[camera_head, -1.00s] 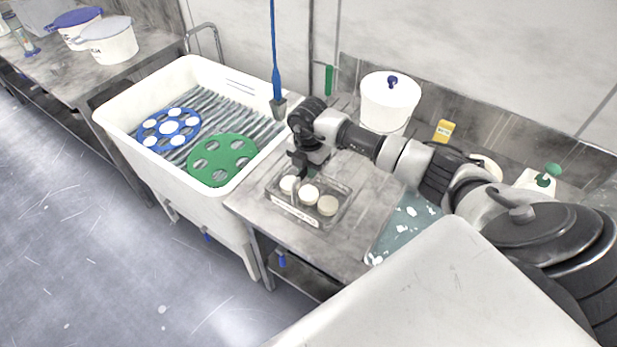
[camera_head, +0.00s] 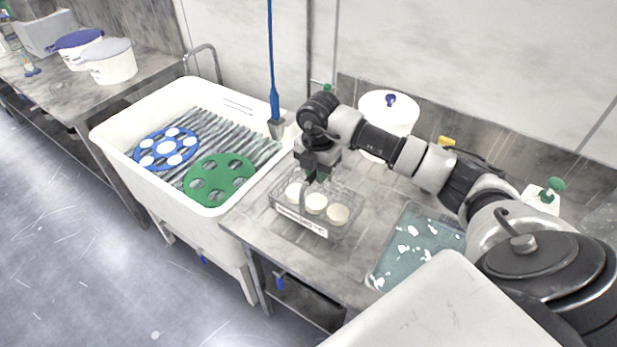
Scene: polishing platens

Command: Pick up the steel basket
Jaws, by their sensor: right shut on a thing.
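The steel basket (camera_head: 346,229) is a wire basket with a white label on its front side. It holds pale round discs (camera_head: 315,204) in a row. It is over the steel table to the right of the white sink, and seems raised a little above the top. My right gripper (camera_head: 311,182) is above the basket, pointing down, shut on its handle, which shows as a thin upright loop. The fingertips are small and partly hidden. My left gripper is not in view.
The white sink (camera_head: 112,143) on the left holds a blue plate (camera_head: 166,147) and a green plate (camera_head: 219,179). A white lidded bucket (camera_head: 388,112) stands behind my right arm.

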